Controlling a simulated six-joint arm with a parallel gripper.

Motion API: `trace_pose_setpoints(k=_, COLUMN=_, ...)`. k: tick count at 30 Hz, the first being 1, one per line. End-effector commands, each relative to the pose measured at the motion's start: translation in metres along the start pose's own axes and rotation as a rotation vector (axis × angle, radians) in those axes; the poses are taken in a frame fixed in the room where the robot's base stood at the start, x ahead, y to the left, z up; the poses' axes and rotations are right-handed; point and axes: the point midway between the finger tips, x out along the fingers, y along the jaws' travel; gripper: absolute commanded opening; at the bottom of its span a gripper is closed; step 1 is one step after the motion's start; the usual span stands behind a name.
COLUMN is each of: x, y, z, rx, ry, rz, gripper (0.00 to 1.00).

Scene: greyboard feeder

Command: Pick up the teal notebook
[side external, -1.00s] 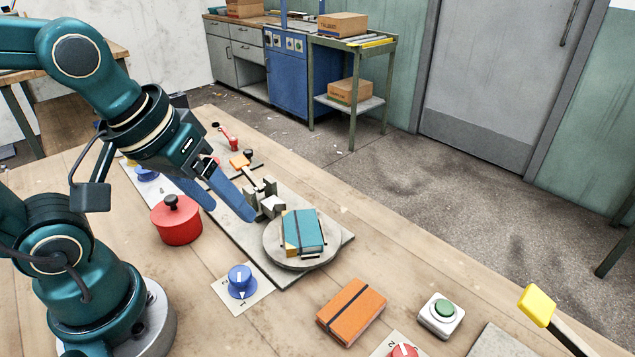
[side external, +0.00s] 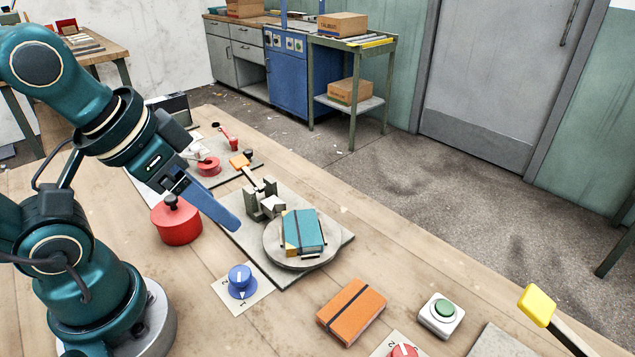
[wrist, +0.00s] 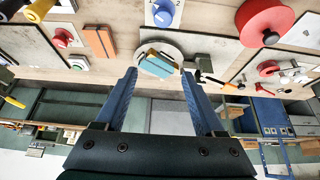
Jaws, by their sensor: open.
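The teal notebook (side external: 304,231) has a dark elastic band and lies on a round grey turntable (side external: 274,252) on a grey board. A yellow edge shows under or beside it at its left; I cannot tell whether it is a separate piece. My gripper (side external: 229,220) is above and to the left of the notebook in the side view, apart from it, with blue fingers. In the wrist view my gripper (wrist: 158,85) has its two fingers spread wide and empty, and the teal notebook (wrist: 156,68) appears beyond the fingertips, between them.
Grey blocks (side external: 263,203) stand directly behind the turntable. A red lidded pot (side external: 176,221) is left, a blue knob (side external: 241,281) in front. An orange notebook (side external: 351,311) and a green button box (side external: 441,313) lie to the right. Bare tabletop lies between them.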

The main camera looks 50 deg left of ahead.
Motion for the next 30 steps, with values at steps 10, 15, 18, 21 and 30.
trace_pose_setpoints(k=10, x=0.000, y=0.000, z=0.000, rx=-0.001, ry=0.000, rz=0.000, gripper=1.00)
trace_pose_setpoints(k=15, x=0.000, y=0.000, z=0.000, rx=-0.010, ry=0.000, rz=0.000, gripper=1.00)
trace_pose_setpoints(k=18, x=0.000, y=0.000, z=0.000, rx=-0.063, ry=-0.003, rz=0.000, gripper=1.00)
trace_pose_setpoints(k=21, x=-0.005, y=0.000, z=-0.007, rx=-0.168, ry=0.015, rz=0.001, gripper=1.00)
trace_pose_setpoints(k=30, x=-0.002, y=0.005, z=-0.048, rx=-0.566, ry=-0.065, rz=-0.009, gripper=1.00)
